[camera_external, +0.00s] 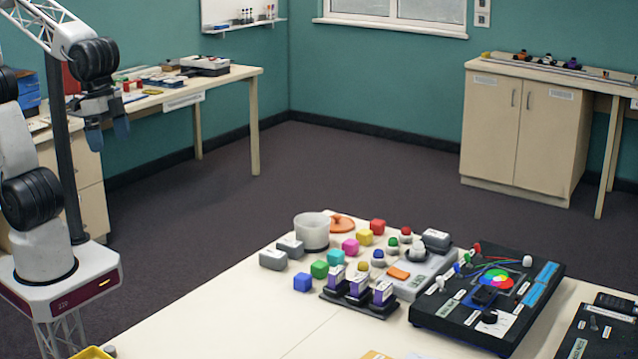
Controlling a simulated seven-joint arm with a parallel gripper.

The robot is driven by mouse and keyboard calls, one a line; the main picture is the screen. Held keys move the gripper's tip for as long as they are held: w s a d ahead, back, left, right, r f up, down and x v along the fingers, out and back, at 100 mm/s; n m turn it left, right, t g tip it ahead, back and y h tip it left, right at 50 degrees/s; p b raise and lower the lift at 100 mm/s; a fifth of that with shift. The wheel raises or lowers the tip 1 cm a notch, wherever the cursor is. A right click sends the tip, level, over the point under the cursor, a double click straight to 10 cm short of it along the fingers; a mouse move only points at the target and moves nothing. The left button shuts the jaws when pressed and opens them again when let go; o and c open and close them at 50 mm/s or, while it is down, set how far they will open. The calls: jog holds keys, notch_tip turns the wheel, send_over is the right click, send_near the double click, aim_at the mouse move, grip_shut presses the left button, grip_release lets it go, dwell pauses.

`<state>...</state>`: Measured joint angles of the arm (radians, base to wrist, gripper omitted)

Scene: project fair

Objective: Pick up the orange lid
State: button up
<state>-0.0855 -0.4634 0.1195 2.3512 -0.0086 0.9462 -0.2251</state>
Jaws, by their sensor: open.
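The orange lid (342,223) lies flat on the white table (240,314), just behind and to the right of a white round cup (312,232). The cup hides a small part of its left edge. My gripper (108,132) hangs high at the upper left, fingers pointing down, far from the lid and empty. Its fingers are apart.
Coloured cubes (350,246) and grey blocks (273,259) crowd near the lid. A grey panel with knobs (418,270) and a black box with a colour wheel (486,298) stand to the right.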

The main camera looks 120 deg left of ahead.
jog(key=w+a+n, duration=0.5)
jog(key=w+a, duration=0.2)
jog(key=w, duration=0.6)
jog(key=n+g, duration=0.2)
jog(key=n, duration=0.9)
send_over(337, 220)
jog(key=f, duration=1.5)
jog(key=shift+s+d+f, duration=0.1)
jog(key=shift+s+f, duration=0.2)
jog(key=shift+s, duration=0.1)
jog(key=shift+w+a+f+n, duration=0.15)
jog(key=shift+a+f+n, duration=0.15)
jog(key=shift+a, duration=0.15)
jog(key=shift+f, duration=1.3)
